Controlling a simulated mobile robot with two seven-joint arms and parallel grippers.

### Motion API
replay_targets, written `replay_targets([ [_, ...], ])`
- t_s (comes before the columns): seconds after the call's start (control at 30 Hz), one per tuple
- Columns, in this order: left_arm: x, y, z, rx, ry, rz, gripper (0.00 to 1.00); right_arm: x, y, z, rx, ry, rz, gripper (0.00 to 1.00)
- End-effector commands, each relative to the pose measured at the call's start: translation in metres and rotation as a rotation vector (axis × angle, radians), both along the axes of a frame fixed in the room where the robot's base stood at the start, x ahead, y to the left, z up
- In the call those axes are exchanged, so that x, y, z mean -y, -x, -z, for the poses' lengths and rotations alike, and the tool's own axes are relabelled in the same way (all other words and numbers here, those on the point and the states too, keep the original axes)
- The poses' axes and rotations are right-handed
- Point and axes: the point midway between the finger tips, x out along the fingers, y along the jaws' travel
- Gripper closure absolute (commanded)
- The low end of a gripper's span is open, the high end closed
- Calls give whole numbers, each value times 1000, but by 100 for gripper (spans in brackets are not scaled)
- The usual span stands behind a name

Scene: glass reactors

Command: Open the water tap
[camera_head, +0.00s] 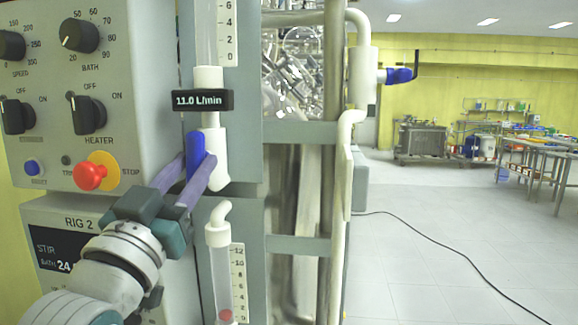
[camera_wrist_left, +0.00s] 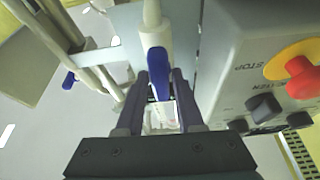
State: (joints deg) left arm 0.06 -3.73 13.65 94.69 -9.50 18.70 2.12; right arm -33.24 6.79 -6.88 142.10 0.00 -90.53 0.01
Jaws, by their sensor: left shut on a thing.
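The water tap's blue handle (camera_head: 196,157) sits on a white valve body (camera_head: 222,160) below the flow display (camera_head: 203,100), which reads 11.0 L/min. My left gripper (camera_head: 197,172) is shut on this blue handle, with its purple-grey fingers on both sides of it. In the left wrist view the blue handle (camera_wrist_left: 158,72) shows between the fingertips (camera_wrist_left: 160,82), with the white pipe above it. The handle's lower end is partly hidden by the fingers in the head view. My right gripper is not in view.
The control panel (camera_head: 130,140) with black knobs and a red stop button (camera_head: 90,177) stands close to the left of my gripper. A flow tube (camera_head: 220,270) with a white elbow is below. Another blue handle (camera_head: 400,75) is on the right pipe. A black cable (camera_head: 450,245) crosses the floor.

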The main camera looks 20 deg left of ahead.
Motion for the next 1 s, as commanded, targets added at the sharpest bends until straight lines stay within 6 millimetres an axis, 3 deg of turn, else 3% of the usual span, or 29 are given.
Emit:
replay_targets([
  [0.23,0,0,0,-1,-1,0,100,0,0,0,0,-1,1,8],
  [0.27,0,0,0,-1,-1,0,61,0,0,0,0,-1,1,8],
  [0.43,0,0,0,-1,-2,-1,43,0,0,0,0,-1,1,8],
  [0.77,1,5,4,-2,-2,0,43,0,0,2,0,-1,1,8],
  [1.0,9,43,22,-6,-2,-1,43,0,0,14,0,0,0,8],
])
